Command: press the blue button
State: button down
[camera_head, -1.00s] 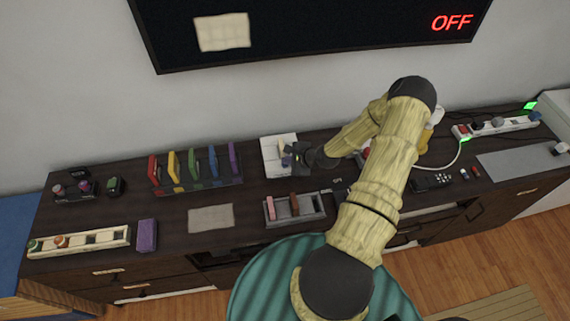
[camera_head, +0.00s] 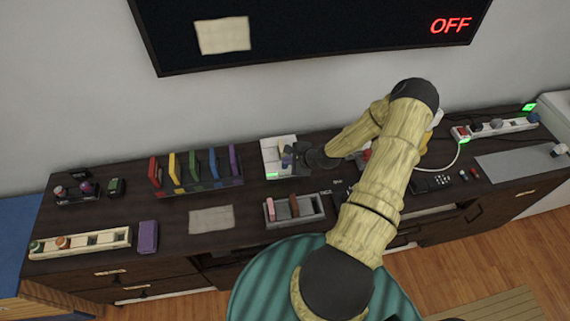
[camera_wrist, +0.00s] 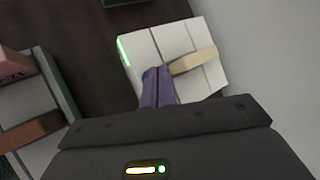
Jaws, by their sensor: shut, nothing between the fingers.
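A white panel box (camera_head: 270,152) stands on the dark cabinet near the wall; it also fills the upper middle of the wrist view (camera_wrist: 140,48). It has dark seams, a beige raised bar (camera_wrist: 195,60) and a lit green strip (camera_wrist: 123,50) along one edge. My gripper (camera_wrist: 156,72) is shut, its purple-grey fingers together with their tips at the box's face. In the head view my gripper (camera_head: 287,160) is over the box. A small bluish patch shows by the fingertips; I cannot tell whether it is the blue button, which is otherwise hidden.
A rack of coloured upright pieces (camera_head: 196,182) stands left of the box. A grey tray with pink and brown blocks (camera_head: 295,221) lies in front. A power strip (camera_head: 495,127) is at the right. A screen (camera_head: 330,35) reading OFF hangs above.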

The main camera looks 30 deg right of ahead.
notch_tip(320, 180, up, 6)
jog(key=p, duration=0.4)
jog(key=shift+p, duration=0.4)
dwell(0.3)
jog(key=n+g, duration=0.1)
jog(key=n, duration=0.1)
notch_tip(320, 180, up, 15)
jog(key=n+g+h, duration=0.3)
jog(key=n+g, duration=0.1)
jog(key=n, duration=0.8)
send_over(287, 167)
jog(key=s+a, duration=0.7)
jog(key=a, duration=0.1)
jog(key=s+a+r+n+b, duration=0.1)
jog(key=s+a+r+n, duration=0.6)
jog(key=s+r, duration=0.3)
jog(key=shift+s+a+r+n+g+h, duration=0.3)
jog(key=shift+s+r+n+g+h, duration=0.15)
jog(key=shift+r, duration=0.2)
